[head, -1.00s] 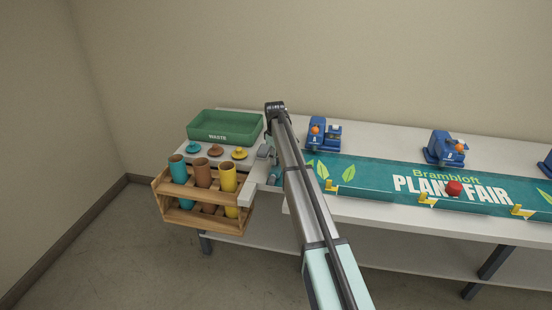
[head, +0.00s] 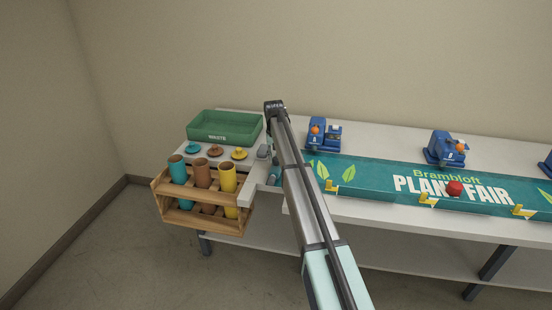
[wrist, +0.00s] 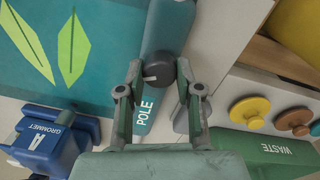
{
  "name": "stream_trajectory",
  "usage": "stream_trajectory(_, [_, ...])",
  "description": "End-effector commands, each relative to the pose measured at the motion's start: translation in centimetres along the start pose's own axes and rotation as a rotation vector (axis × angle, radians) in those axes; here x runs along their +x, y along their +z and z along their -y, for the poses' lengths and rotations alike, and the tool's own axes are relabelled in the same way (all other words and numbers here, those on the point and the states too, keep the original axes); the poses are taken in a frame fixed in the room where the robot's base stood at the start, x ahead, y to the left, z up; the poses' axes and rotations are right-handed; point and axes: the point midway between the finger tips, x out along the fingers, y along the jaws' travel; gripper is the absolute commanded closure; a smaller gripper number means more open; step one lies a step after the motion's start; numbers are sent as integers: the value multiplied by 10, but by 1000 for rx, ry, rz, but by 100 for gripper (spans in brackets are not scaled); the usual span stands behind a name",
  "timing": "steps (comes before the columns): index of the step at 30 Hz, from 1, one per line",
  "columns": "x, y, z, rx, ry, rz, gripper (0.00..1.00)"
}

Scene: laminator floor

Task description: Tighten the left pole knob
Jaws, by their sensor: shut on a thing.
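The left pole knob (wrist: 159,68) is a dark round knob with a pale mark. It sits at the end of the banner's teal pole sleeve (wrist: 148,105), which is lettered POLE. My gripper (wrist: 160,72) is shut on the knob, one finger on each side of it. The teal banner (head: 375,176) lies along the table and reads Brambloft Plant Fair. In the head view my arm hides the gripper and the knob.
A green waste tray (head: 225,139) stands at the back left. Teal, brown and yellow caps (head: 239,153) lie before it. A wooden rack (head: 203,222) holds coloured tubes at the table's left end. Blue grommet presses (head: 445,149) stand behind the banner. A red ball-like knob (head: 454,188) is on the banner.

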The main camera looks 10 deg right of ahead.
Motion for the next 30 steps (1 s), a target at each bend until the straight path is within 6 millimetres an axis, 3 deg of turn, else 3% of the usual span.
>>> stream_trajectory(15, [1, 0, -1, 380, 0, 17, 100])
stream_trajectory(30, [1, 0, -1, 465, 0, 20, 100])
